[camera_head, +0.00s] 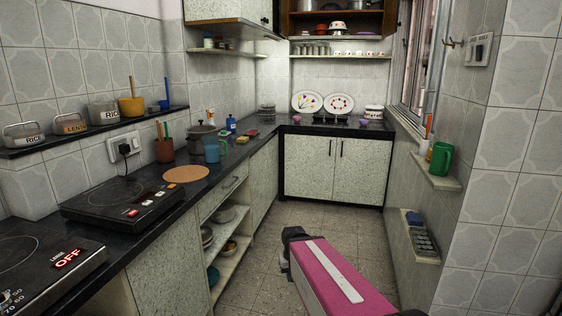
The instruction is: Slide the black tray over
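A low dark item (330,121) sits on the back counter, in front of the patterned plates. It may be the black tray, but it is small and dark against the black counter, so I cannot tell. No other clear black tray shows. My gripper's fingers do not show. A pink and white part of my own body with a dark end fills the bottom middle, over the floor and well short of the back counter.
A black counter (226,160) runs along the left with a cooktop (118,198), a dark pot (201,139), a blue mug (212,150) and a round cork mat (186,174). A green mug (440,158) stands on the right ledge. The floor (318,214) between is clear.

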